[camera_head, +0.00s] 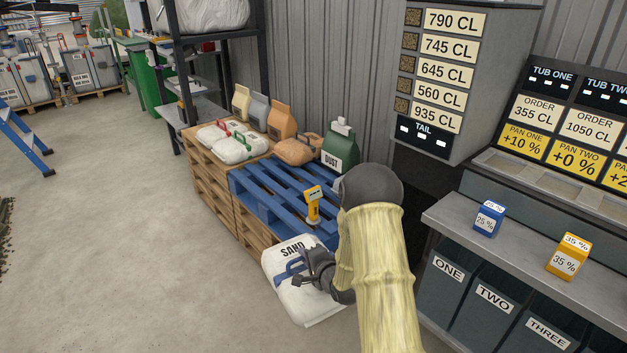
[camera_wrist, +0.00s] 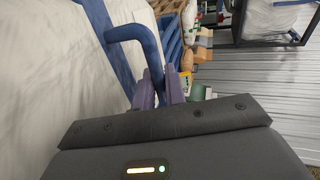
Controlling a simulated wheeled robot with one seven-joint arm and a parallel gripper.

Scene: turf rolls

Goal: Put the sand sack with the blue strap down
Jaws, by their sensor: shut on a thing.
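The white sand sack (camera_head: 309,305) with the blue strap (camera_head: 290,267) is low in front of the pallets, marked SAND. It looks tilted, and I cannot tell whether its bottom touches the floor. In the wrist view the white sack (camera_wrist: 50,80) fills the left side, and the strap (camera_wrist: 135,38) runs into the purple fingers (camera_wrist: 159,90). My arm hides part of the sack's right side.
A blue pallet (camera_head: 275,192) on wooden pallets (camera_head: 207,180) stands just behind the sack, with a yellow device (camera_head: 313,205) and a green DUST bag (camera_head: 340,150) on it. Several other sacks sit further left. A counter (camera_head: 520,250) with bins is at right.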

